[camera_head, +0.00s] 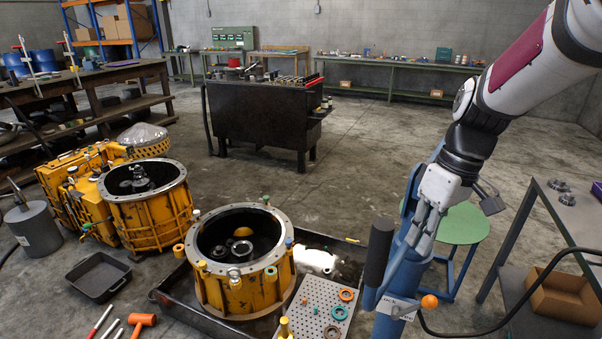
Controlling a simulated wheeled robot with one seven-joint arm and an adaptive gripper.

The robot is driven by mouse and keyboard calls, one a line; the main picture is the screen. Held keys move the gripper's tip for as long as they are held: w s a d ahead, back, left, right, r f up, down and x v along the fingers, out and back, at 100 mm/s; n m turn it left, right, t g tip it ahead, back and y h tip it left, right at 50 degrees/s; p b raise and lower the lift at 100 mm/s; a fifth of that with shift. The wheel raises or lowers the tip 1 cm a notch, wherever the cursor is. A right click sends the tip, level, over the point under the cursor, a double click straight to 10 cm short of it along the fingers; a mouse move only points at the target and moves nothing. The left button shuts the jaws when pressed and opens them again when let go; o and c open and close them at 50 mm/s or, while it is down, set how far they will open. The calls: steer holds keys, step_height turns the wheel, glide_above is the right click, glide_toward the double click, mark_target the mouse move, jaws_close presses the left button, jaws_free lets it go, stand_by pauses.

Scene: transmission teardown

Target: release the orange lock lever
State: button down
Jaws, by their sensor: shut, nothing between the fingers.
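A small orange knob (429,301), which looks like the end of the orange lock lever, sits low on the right side of a blue post (400,268). The rest of the lever is hard to make out. A pale label (394,306) with partly readable letters is beside the knob on the post. A black cylindrical handle (378,250) stands upright at the left of the post. My gripper (418,240) points down, shut and empty, in front of the upper post and above the knob in the picture. Whether it touches the post cannot be told.
A green round stool (462,224) stands behind the post. A metal table (560,212) with a cardboard box (565,295) below is at the right. A yellow housing (240,285) and perforated plate (318,318) lie left. A black cable runs from the post. Floor behind is open.

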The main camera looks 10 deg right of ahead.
steer(key=w+d+f+n+t+y, duration=0.1)
steer(key=w+d+f, duration=0.2)
steer(key=d+f, duration=0.4)
steer(key=w+d+f+n+t+y, duration=0.1)
steer(key=w+d+f+y, duration=0.1)
steer(key=d+f, duration=0.6)
steer(key=shift+w+d+f+y+p, duration=0.15)
steer(key=shift+w+d+y+p, duration=0.2)
steer(key=shift+d, duration=0.7)
steer(key=x, duration=1)
steer(key=shift+f+b, duration=0.1)
steer(key=shift+b, duration=0.25)
steer(key=shift+d, duration=0.15)
steer(key=shift+s+d+f, duration=0.15)
steer(key=shift+d, duration=0.1)
